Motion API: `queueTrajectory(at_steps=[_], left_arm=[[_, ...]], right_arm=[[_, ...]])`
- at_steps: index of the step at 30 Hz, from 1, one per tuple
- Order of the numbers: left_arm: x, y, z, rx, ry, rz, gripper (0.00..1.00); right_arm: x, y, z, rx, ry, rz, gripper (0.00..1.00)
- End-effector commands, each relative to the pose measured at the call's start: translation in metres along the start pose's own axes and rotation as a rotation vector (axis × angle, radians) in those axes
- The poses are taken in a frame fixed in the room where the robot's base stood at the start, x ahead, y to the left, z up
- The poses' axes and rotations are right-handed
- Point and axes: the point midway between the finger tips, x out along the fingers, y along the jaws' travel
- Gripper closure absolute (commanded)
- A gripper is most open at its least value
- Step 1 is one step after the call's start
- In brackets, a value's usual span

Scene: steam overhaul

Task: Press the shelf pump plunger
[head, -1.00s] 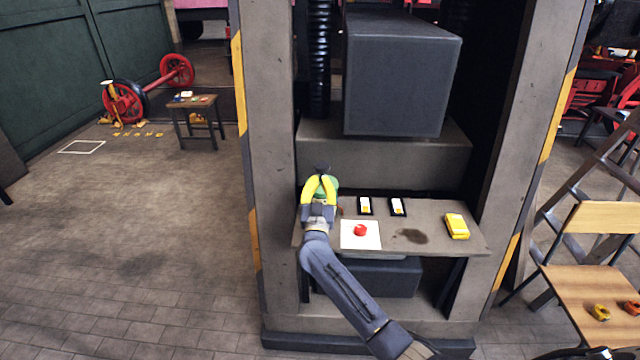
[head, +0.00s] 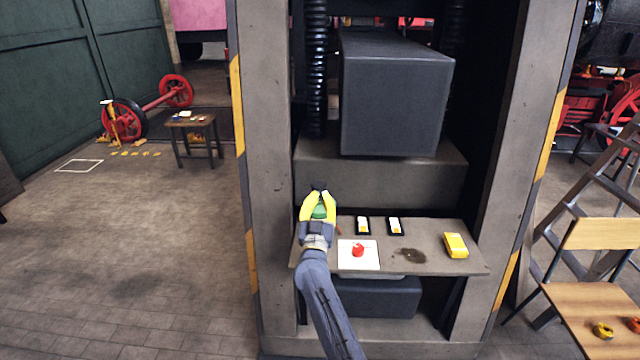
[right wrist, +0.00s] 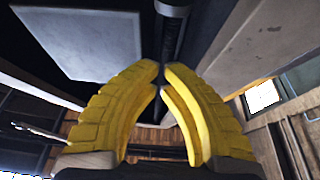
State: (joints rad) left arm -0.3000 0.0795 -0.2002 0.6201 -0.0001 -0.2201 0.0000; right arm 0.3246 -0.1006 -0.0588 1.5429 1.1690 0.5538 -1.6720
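My right gripper (head: 318,190) is at the left end of the shelf (head: 430,262), with its yellow fingers curved together at the tips. It looks shut, with no object clearly held. A green thing (head: 320,211) shows between and behind the fingers; it may be the pump, but most of it is hidden and I cannot make out a plunger or any contact. In the right wrist view the yellow fingers (right wrist: 163,68) come nearly together in front of a dark background. My left gripper is not in view.
On the shelf are a red object (head: 358,250) on a white square (head: 346,262), two small black-framed cards (head: 363,226) (head: 395,226), a dark stain and a yellow block (head: 455,245). A large dark block (head: 395,95) hangs above. Grey pillars flank the shelf.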

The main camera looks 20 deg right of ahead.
Motion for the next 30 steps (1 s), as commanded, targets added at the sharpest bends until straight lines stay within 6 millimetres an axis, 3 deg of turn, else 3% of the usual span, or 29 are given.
queueTrajectory(at_steps=[19, 23, 30], left_arm=[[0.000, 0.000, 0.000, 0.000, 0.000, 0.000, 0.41], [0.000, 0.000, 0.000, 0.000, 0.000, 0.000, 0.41], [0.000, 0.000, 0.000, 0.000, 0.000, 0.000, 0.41]], right_arm=[[0.005, -0.008, -0.004, -0.009, 0.016, -0.041, 1.00], [0.019, -0.009, -0.005, -0.009, 0.018, -0.041, 1.00], [0.060, -0.011, -0.006, -0.010, 0.018, -0.042, 1.00]])
